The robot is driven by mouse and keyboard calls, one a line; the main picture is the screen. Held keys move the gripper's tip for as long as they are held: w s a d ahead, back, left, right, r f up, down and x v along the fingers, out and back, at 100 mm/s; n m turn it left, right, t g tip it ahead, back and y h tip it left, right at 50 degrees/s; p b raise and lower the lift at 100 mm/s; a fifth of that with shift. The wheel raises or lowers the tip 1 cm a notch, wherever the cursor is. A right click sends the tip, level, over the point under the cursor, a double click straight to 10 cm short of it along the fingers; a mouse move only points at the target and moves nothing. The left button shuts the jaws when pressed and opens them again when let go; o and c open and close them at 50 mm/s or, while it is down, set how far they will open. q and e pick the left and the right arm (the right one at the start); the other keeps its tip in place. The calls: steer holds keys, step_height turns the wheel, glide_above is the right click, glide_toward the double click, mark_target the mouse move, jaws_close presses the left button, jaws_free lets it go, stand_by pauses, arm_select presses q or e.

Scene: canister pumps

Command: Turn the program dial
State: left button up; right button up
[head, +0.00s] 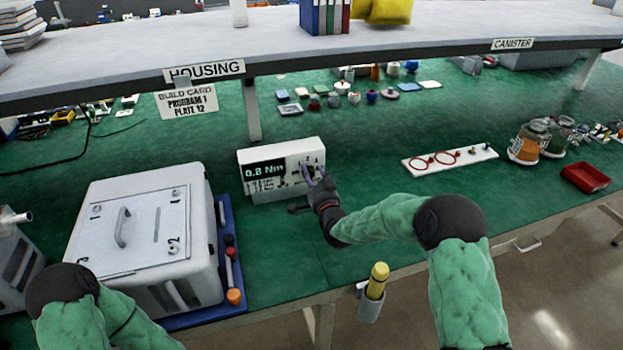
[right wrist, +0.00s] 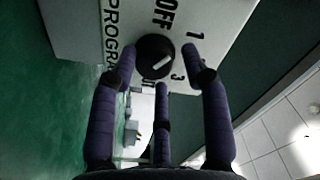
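A white controller box (head: 282,170) with a display reading "0.8 Nm" stands on the green bench. Its black round program dial (right wrist: 155,57) shows in the right wrist view, with "OFF", "1" and "3" printed around it and "PROGRAM" beside it. A white line on the dial slants between lower left and the right side, where "1" and "3" are; I cannot tell its exact setting. My right gripper (head: 313,172) is at the box's right front. Its purple fingers (right wrist: 160,65) are spread apart around the dial, with no clear contact. My left gripper is out of view.
A build card (head: 187,102) reading "PROGRAM 1 PLATE 12" hangs from the shelf. A large white lidded case (head: 150,235) stands left of the box. A white tray with red rings (head: 450,160) and jars (head: 527,143) lie right. Bench between is clear.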

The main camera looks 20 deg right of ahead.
steer(key=shift+s+f, duration=0.1)
steer(key=shift+s, duration=0.05)
steer(key=s, duration=0.7)
steer(key=shift+d, duration=0.15)
steer(key=shift+s, duration=0.1)
stand_by(0.3)
steer(key=shift+w+a+f+n+p, duration=0.1)
steer(key=shift+w+a+n+p, duration=0.05)
steer(key=shift+w+n+p, duration=1.25)
steer(key=shift+w+a+f+n+p, duration=0.1)
steer(key=shift+w+n+p, duration=0.75)
steer(key=shift+w+n, duration=0.65)
steer(key=shift+w+a+n+p, duration=0.15)
steer(key=shift+w+n+p, duration=0.95)
steer(key=shift+n, duration=0.7)
